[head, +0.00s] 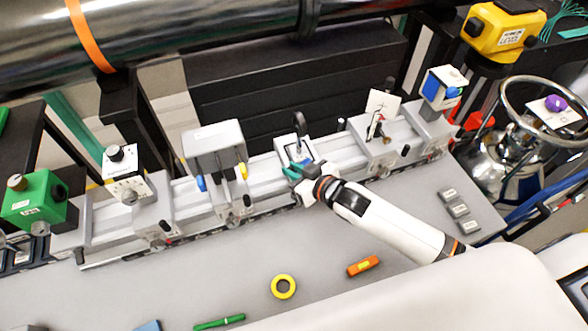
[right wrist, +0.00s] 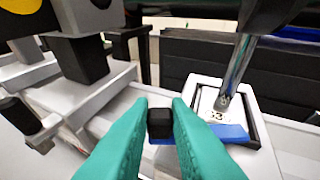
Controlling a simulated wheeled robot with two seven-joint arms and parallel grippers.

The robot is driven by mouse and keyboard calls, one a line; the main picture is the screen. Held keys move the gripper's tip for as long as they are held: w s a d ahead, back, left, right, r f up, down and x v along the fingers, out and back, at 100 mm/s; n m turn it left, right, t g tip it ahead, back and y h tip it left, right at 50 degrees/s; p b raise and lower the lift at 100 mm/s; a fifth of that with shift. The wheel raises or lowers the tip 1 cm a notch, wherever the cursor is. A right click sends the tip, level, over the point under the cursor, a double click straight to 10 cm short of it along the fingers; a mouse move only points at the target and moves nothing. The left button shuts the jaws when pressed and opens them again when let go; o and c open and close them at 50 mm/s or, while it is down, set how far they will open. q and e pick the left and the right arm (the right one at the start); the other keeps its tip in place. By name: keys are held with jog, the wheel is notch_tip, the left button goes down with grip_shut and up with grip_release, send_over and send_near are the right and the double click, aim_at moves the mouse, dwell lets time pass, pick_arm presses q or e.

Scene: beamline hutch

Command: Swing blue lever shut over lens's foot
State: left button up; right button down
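The lens (head: 299,122) shows as a dark ring on a post above its white carriage on the rail. In the right wrist view the post (right wrist: 236,72) stands upright on a white-framed foot (right wrist: 200,92) with a printed label. The blue lever (right wrist: 234,133) shows as a blue strip at the near edge of the foot, with blue also below a black knob (right wrist: 160,123). My right gripper (head: 300,174) is at the near side of the carriage. My left gripper is out of view.
Other carriages stand on the rail (head: 265,180), including a grey bridge-shaped one (head: 214,140) to the left and a white card holder (head: 381,112) to the right.

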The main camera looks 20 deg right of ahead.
jog(key=shift+d+y, duration=0.1)
jog(key=shift+y, duration=0.2)
jog(key=d+n+g+y, duration=0.1)
jog(key=n+g+y, duration=0.1)
jog(key=n+g, duration=0.1)
jog(key=d+n+g+y, duration=0.1)
jog(key=n+g+y, duration=0.2)
jog(key=n+g, duration=0.1)
jog(key=d+n+g+y, duration=0.1)
jog(key=n+g+y, duration=0.1)
jog(key=n+g, duration=0.1)
jog(key=shift+s+d+f+n+g, duration=0.1)
jog(key=shift+s+n+g, duration=0.15)
jog(key=shift+n, duration=0.55)
jog(key=shift+w+d+n+g+y+b, duration=0.1)
jog(key=shift+d+n+g+y+b, duration=0.15)
jog(key=shift+n+g+b, duration=0.5)
jog(key=shift+n+g, duration=0.25)
jog(key=shift+g, duration=0.25)
jog(key=c, duration=1.4)
grip_release()
jog(key=shift+o, duration=0.2)
